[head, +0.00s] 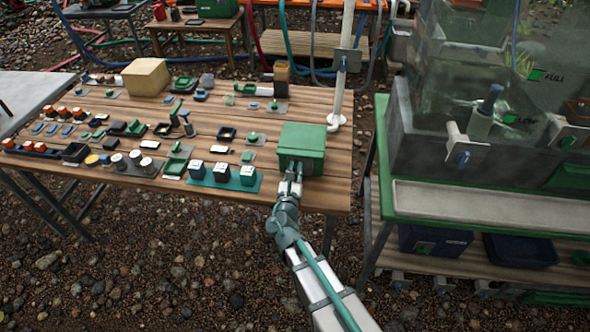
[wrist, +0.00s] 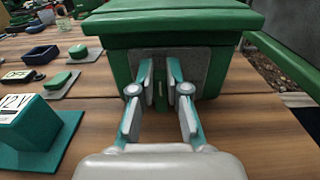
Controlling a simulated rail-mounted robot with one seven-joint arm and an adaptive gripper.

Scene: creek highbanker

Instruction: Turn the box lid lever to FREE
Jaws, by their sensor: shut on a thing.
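The green box (head: 302,142) with its lid (head: 303,135) stands at the right front of the wooden table. In the wrist view the box (wrist: 121,66) fills the top middle, with its lid (wrist: 175,22) closed. A grey plate on its front face carries a small green lever (wrist: 160,90), seen upright between the fingers. My gripper (head: 290,170) is at the box's front; in the wrist view its fingers (wrist: 160,82) are closed around the lever. The fingers hide part of the lever and plate. No FREE marking is readable.
A teal-based row of white-topped blocks (head: 222,173) stands left of the box, one marked 12V (wrist: 18,108) in the wrist view. A white pipe (head: 341,70) rises behind. Several small parts cover the wooden table (head: 315,192). A green-framed stand with a tank is right.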

